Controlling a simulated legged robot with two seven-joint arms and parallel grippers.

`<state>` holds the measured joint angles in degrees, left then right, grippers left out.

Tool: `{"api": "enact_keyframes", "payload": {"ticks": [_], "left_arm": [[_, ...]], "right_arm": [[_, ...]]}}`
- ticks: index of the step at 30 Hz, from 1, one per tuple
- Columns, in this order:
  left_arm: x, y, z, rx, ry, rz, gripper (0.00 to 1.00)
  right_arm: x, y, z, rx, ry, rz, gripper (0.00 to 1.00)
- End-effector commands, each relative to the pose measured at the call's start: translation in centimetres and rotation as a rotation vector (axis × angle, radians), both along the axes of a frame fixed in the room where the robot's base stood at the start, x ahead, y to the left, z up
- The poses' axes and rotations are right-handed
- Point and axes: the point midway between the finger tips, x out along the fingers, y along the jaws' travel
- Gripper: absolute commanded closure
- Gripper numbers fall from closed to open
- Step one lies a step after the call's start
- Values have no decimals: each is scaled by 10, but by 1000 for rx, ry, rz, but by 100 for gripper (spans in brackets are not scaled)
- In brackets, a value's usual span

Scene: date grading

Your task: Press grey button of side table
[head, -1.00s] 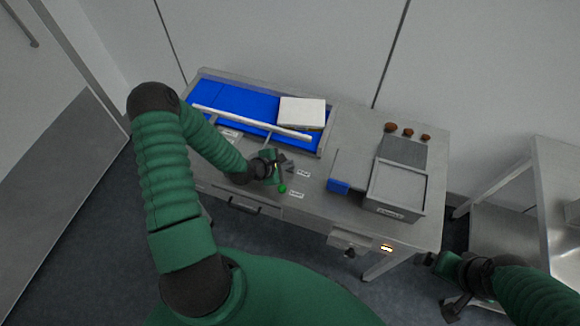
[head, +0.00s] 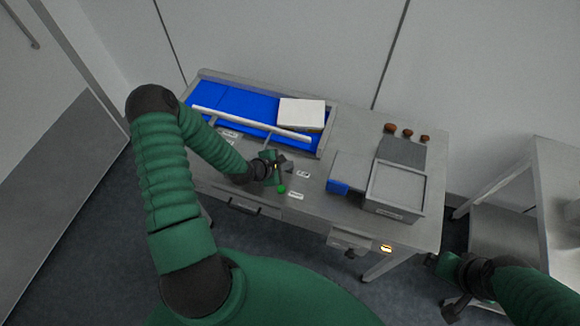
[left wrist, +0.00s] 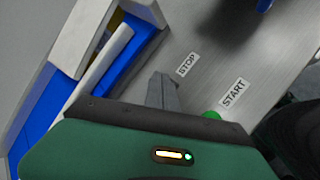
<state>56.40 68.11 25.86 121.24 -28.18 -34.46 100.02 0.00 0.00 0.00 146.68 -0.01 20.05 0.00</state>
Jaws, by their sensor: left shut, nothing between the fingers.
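The side table (head: 345,220) is a grey metal bench with a STOP label (head: 303,174) and a START label (head: 296,195). Both labels also show in the left wrist view, STOP (left wrist: 187,64) and START (left wrist: 234,92). A green button (head: 281,189) sits beside START and is partly covered by my gripper in the wrist view (left wrist: 211,115). I cannot make out a grey button; the spot beside STOP is behind my fingers. My left gripper (head: 287,167) is shut and empty, its grey fingertips (left wrist: 163,90) over that spot. Contact cannot be told. My right gripper (head: 452,290) hangs at lower right, jaws unclear.
A blue belt (head: 230,101) with a white bar (head: 250,122) and a white box (head: 301,112) lies behind my left gripper. A grey tray (head: 397,187), a blue block (head: 338,186) and several brown dates (head: 407,133) are to the right. Another metal table (head: 545,190) stands far right.

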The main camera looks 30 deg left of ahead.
Motion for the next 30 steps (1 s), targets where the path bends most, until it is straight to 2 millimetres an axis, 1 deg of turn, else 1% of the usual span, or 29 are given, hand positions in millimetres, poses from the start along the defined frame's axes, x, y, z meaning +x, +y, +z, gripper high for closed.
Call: {"api": "enact_keyframes", "payload": {"ticks": [1,3,14,17,27,30], "left_arm": [[0,-1,7,-1,0,1,100],[0,-2,10,-1,0,1,100],[0,-2,11,-1,-1,-1,100],[0,-2,19,-1,-1,-1,100],[0,-2,54,-1,0,0,100],[0,-2,61,0,0,0,100]], "right_arm": [[0,0,6,0,0,0,0],[0,0,9,0,0,0,0],[0,0,10,0,0,0,0],[0,0,17,0,0,0,0],[0,0,48,0,0,0,0],[0,0,54,0,0,0,0]]}}
